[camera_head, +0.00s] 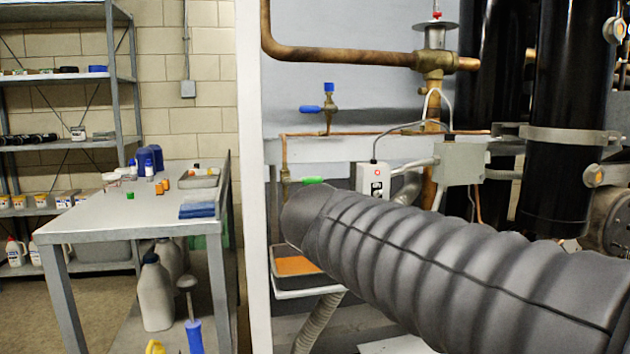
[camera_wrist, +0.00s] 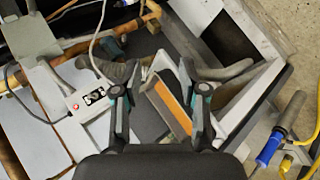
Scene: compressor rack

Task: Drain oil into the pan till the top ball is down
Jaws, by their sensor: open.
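The drain pan (camera_head: 300,281) sits on a white shelf low in the rack, with orange-brown oil (camera_head: 297,265) in it. A drain valve with a green handle (camera_head: 313,181) is on the thin copper pipe above the pan. My gripper is hidden behind my grey-sleeved arm in the head view. In the wrist view my gripper (camera_wrist: 158,92) is open and empty, its two fingers apart, with the pan and its orange oil (camera_wrist: 172,112) showing between and beyond them. Round sight glasses (camera_head: 614,30) (camera_head: 594,176) are on the black vessel at right; I cannot make out any balls.
A white control box (camera_head: 373,180) and a grey junction box (camera_head: 461,163) are close behind my arm. A blue-handled valve (camera_head: 320,108) is higher up. A metal bench (camera_head: 110,222) with bottles and a blue cloth (camera_head: 198,205) stands left, beyond a white post (camera_head: 252,180).

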